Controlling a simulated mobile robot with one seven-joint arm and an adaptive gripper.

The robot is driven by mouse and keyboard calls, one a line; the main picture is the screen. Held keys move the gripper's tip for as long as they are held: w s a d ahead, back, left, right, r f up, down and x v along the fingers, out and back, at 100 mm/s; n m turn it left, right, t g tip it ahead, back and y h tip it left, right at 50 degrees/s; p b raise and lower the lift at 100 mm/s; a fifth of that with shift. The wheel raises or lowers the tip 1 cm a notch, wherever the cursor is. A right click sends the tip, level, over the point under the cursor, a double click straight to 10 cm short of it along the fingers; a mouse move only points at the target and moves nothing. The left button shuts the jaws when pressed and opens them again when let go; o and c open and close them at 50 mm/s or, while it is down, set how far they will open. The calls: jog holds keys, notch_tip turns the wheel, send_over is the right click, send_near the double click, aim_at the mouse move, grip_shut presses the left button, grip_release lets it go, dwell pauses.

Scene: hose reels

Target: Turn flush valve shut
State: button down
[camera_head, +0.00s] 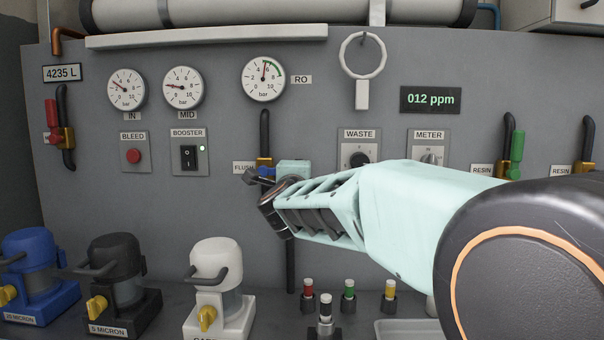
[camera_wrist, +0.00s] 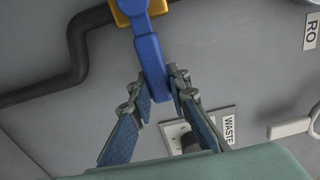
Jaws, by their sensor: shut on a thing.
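The flush valve shows in the wrist view as a blue lever (camera_wrist: 150,62) on a brass-yellow body (camera_wrist: 158,7). My gripper (camera_wrist: 162,88) has its two fingers closed on either side of the lever's free end. In the head view the brass valve body (camera_head: 265,161) sits on a black pipe beside the FLUSH label (camera_head: 243,168). A bit of the blue lever (camera_head: 266,172) shows there. My gripper (camera_head: 262,187) reaches it from the right, and my arm hides part of the panel.
WASTE (camera_head: 359,156) and METER (camera_head: 429,155) knobs sit just above my arm. A hanging ring (camera_head: 363,75) is on the panel above. Filter housings (camera_head: 216,275) and several small capped vials (camera_head: 348,296) stand on the shelf below.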

jog(key=c, duration=1.8)
grip_release()
jog(key=shift+r, duration=0.1)
notch_tip(320, 180, up, 10)
jog(key=shift+f, duration=0.1)
